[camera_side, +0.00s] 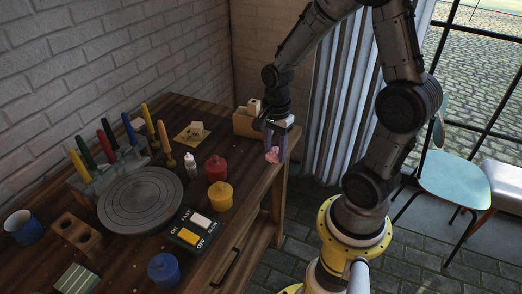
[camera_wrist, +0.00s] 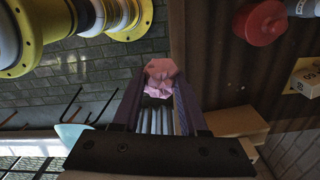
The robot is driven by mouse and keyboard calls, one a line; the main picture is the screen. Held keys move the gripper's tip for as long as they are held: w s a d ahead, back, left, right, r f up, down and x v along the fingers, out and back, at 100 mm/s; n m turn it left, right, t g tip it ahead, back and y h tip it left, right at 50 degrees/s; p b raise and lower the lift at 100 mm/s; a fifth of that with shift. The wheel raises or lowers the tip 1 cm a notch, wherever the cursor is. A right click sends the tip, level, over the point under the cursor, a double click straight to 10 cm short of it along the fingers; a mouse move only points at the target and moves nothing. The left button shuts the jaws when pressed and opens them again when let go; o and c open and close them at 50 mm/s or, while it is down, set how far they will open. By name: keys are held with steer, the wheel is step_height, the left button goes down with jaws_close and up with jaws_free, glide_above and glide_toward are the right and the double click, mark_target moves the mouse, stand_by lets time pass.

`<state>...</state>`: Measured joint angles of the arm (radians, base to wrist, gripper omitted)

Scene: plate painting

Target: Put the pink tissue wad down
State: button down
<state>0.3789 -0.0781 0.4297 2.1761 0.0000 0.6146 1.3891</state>
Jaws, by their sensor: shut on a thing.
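The pink tissue wad (camera_side: 272,155) is crumpled and sits between the fingertips of my gripper (camera_side: 276,147). In the wrist view the wad (camera_wrist: 159,76) shows at the fingertips of my gripper (camera_wrist: 158,90), which is shut on it. In the side view my gripper is at the right edge of the wooden table (camera_side: 187,108), near its back corner. In the wrist view the table edge runs just right of the wad, and floor shows to its left. I cannot tell how high the wad is above the table.
A wooden box (camera_side: 243,123) stands at the back corner beside my gripper. Red (camera_side: 215,167) and yellow (camera_side: 219,195) lidded pots, a white bottle (camera_side: 190,165), a switch box (camera_side: 191,231), a round turntable (camera_side: 140,200) and a brush rack (camera_side: 107,167) stand on the table.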

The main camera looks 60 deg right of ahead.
mark_target(277, 155)
steer(key=r+n, duration=0.1)
steer(key=s+a+r+n, duration=0.1)
steer(key=r, duration=0.1)
steer(key=shift+s+a, duration=0.15)
steer(key=w+a+r+n, duration=0.1)
steer(key=w+a+n, duration=0.4)
steer(key=a, duration=0.3)
steer(key=w+a+n, duration=0.5)
steer(key=a, duration=0.3)
steer(key=s+a+f+n, duration=0.1)
steer(key=s+a+n, duration=0.25)
steer(key=a, duration=0.65)
steer(key=s+a+f+n, duration=0.1)
steer(key=s+a+n, duration=0.3)
steer(key=a, duration=0.7)
steer(key=shift+n, duration=0.35)
steer(key=w+a+f, duration=0.9)
steer(key=w+a, duration=0.1)
steer(key=shift+f, duration=1.95)
steer(key=shift+f, duration=0.1)
